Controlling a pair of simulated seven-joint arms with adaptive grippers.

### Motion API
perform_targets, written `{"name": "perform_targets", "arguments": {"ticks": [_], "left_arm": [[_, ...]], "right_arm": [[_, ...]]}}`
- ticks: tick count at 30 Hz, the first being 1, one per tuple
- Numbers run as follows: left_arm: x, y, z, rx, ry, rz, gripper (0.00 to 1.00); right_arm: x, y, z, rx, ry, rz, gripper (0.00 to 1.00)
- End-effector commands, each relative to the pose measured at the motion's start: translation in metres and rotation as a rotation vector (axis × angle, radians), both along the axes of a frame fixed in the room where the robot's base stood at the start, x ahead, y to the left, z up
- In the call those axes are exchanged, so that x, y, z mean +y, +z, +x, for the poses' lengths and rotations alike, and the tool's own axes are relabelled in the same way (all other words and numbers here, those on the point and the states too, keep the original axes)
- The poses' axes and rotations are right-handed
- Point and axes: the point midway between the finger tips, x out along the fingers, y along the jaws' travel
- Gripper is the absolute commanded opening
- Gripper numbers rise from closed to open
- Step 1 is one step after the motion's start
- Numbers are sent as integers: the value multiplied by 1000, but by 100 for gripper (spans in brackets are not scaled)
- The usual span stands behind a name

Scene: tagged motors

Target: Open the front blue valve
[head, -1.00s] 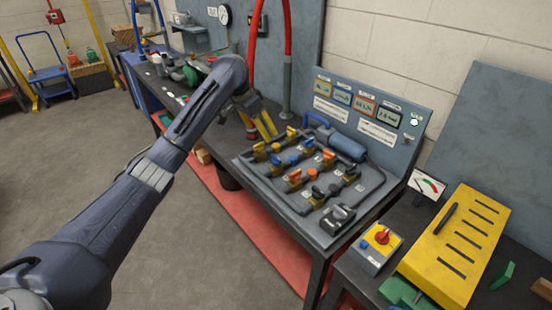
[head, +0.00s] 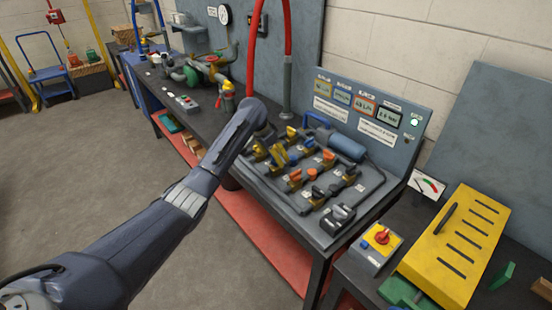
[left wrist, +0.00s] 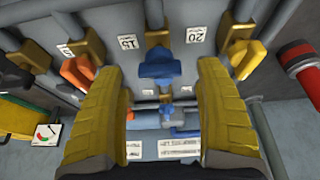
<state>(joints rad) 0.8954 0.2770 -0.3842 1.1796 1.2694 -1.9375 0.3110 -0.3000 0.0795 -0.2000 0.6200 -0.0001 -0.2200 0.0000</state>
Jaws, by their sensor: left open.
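The front blue valve (left wrist: 158,68) has a blue handle on a brass-coloured body, in the left wrist view. It shows in the gap between my fingers, near their tips; I see no contact. My left gripper (left wrist: 160,85) is open and empty, with yellow ridged fingers. In the head view my left gripper (head: 279,156) is over the left part of the valve panel (head: 322,236), and its fingers cover part of the front valves there. Other blue handles (head: 308,142) stand farther back. My right gripper is not in view.
An orange valve handle (left wrist: 78,73) lies left of the fingers and a yellow one (left wrist: 241,58) right of them. Black valves (head: 333,189) stand at the panel's right. A blue cylinder (head: 347,146) lies behind the valves. A red hose (head: 288,45) rises behind the panel.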

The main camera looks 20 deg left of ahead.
Motion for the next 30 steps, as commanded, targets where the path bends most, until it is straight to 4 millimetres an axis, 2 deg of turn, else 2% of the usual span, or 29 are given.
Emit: {"name": "perform_targets", "arguments": {"ticks": [7, 20, 30], "left_arm": [[-4, -16, 5, 0, 0, 1, 71], [-5, -19, 7, -1, -1, 1, 70], [-4, -19, 7, -1, -1, 1, 30]], "right_arm": [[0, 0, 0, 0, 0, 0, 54], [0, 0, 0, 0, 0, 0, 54], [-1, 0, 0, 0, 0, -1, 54]]}}
